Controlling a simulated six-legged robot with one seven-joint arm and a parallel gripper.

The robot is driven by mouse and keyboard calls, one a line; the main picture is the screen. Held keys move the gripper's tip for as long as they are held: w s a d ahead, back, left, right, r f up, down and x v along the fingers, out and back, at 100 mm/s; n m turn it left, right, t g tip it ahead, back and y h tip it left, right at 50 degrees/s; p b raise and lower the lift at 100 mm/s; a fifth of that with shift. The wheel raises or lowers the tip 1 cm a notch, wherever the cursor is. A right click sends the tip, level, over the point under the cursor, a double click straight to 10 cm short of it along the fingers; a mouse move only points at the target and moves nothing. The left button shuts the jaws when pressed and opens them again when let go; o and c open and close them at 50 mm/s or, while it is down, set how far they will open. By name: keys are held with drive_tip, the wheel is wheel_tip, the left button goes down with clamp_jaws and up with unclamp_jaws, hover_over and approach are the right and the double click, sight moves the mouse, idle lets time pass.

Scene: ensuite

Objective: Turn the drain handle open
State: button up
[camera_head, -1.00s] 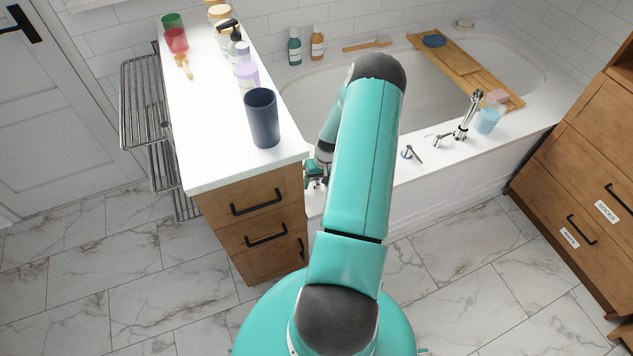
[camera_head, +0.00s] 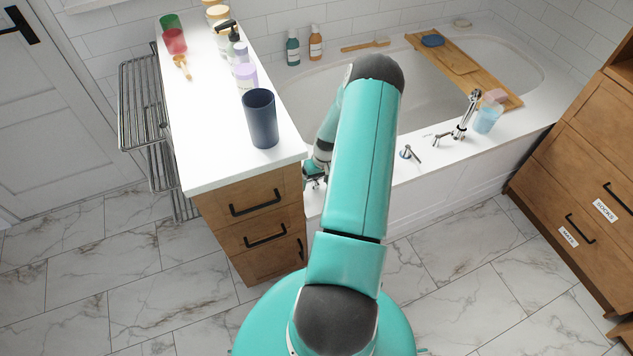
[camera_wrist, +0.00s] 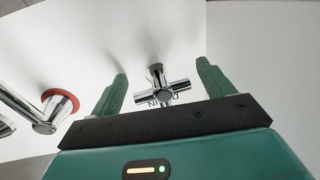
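A chrome cross-shaped handle (camera_wrist: 162,92) stands on the white tub surround in the wrist view. Dark lettering beside it is partly covered, so I cannot read the whole label. My gripper (camera_wrist: 164,68) is open, with one green finger on each side of the cross handle. I see no clear contact between the fingers and the handle. In the head view my gripper (camera_head: 314,174) is small and partly hidden by my arm, at the tub edge beside the cabinet. The cross handle is not visible there.
A chrome lever with a red ring (camera_wrist: 58,108) is left of the gripper. In the head view, a blue-ringed lever (camera_head: 411,154) and a chrome faucet (camera_head: 467,117) stand on the tub deck. The wooden cabinet (camera_head: 258,225) is close to my arm, with a dark cup (camera_head: 261,118) near its corner.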

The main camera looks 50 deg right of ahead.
drive_tip(key=v, duration=1.4)
drive_tip(key=shift+f, duration=0.1)
